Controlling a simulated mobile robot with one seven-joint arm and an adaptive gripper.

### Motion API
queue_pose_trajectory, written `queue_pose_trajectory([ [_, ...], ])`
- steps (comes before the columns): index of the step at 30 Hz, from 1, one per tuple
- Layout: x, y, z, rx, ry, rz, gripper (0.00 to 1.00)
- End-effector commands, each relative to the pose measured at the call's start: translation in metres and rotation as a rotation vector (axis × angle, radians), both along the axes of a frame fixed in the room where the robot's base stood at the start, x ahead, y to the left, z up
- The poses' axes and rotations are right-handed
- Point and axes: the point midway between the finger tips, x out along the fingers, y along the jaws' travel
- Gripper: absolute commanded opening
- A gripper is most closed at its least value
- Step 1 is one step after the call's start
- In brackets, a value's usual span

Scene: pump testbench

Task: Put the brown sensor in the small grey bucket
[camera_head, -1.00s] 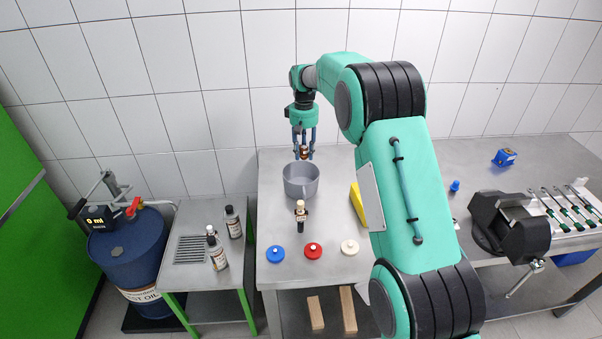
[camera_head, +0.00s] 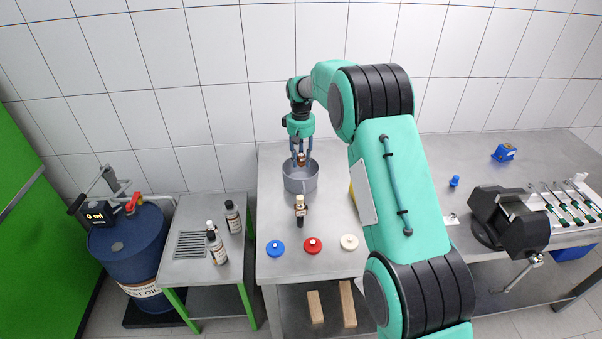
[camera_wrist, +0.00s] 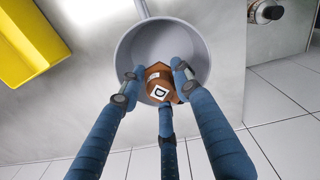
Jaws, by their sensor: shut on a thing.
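The small grey bucket (camera_head: 300,182) stands on the metal bench in the head view, and its grey inner wall shows in the wrist view (camera_wrist: 135,50). My gripper (camera_head: 301,163) points down over the bucket's mouth. It is shut on the brown sensor (camera_head: 301,159), which also shows between the fingertips in the wrist view (camera_wrist: 157,77), with a white label marked D. The sensor is at or just inside the bucket's opening; its exact height above the bottom cannot be told.
Blue (camera_head: 275,248), red (camera_head: 312,245) and white (camera_head: 349,242) round pieces lie near the front edge. A yellow bin (camera_wrist: 30,40) is beside the bucket. A black vise (camera_head: 508,220) stands further right.

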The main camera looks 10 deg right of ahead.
Motion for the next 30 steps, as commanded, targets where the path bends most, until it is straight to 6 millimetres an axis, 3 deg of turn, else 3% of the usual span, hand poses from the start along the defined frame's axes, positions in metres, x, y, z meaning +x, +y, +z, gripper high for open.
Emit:
queue_pose_trajectory([
  [10, 0.0, 0.0, -0.048, -0.001, 0.002, 0.0, 0.06],
  [23, 0.0, 0.0, -0.054, 0.0, 0.001, 0.0, 0.06],
  [30, 0.0, 0.0, -0.074, -0.001, 0.002, 0.0, 0.06],
])
